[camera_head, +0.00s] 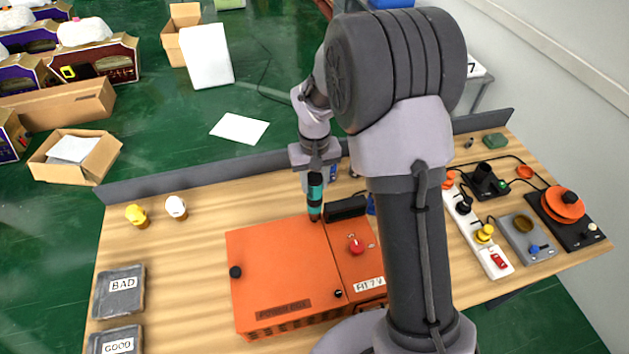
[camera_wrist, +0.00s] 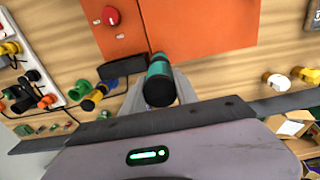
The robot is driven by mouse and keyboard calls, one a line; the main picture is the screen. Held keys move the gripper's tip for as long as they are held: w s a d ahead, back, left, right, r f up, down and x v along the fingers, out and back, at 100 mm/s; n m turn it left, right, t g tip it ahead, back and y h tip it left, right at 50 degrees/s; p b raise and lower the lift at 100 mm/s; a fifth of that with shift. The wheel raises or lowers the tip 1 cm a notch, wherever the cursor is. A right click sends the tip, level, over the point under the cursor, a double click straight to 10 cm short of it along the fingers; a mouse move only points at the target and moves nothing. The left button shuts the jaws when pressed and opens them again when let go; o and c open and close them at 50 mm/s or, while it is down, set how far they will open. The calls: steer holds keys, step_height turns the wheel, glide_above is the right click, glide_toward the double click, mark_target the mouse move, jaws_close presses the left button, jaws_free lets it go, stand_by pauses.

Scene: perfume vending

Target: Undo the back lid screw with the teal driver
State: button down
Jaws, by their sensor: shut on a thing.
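The teal driver (camera_head: 315,196) has black bands and stands roughly upright, its lower end at the back right edge of the orange power box lid (camera_head: 284,262). My gripper (camera_head: 316,176) is shut on the driver from above. In the wrist view the teal driver (camera_wrist: 160,66) shows between the fingers of my gripper (camera_wrist: 162,88), over the orange box (camera_wrist: 205,26). The back lid screw is hidden beneath the driver, and I cannot tell whether the tip sits in it. Black knob-like screws show at the lid's left side (camera_head: 235,272) and front right (camera_head: 338,293).
A red button (camera_head: 356,246) is on the box's right panel, and a black block (camera_head: 346,208) lies behind it. Power strip (camera_head: 490,250) and grey device (camera_head: 526,238) stand right. BAD tray (camera_head: 119,291) and GOOD tray (camera_head: 115,341) lie left. Bare table lies between trays and box.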

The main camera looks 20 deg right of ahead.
steer(key=shift+f+b, duration=0.7)
steer(key=shift+f, duration=0.05)
stand_by(1.6)
steer(key=shift+s+f, duration=0.15)
stand_by(1.2)
step_height(320, 180, up, 7)
steer(key=p, duration=0.5)
steer(key=shift+r, duration=0.2)
steer(key=shift+f, duration=0.15)
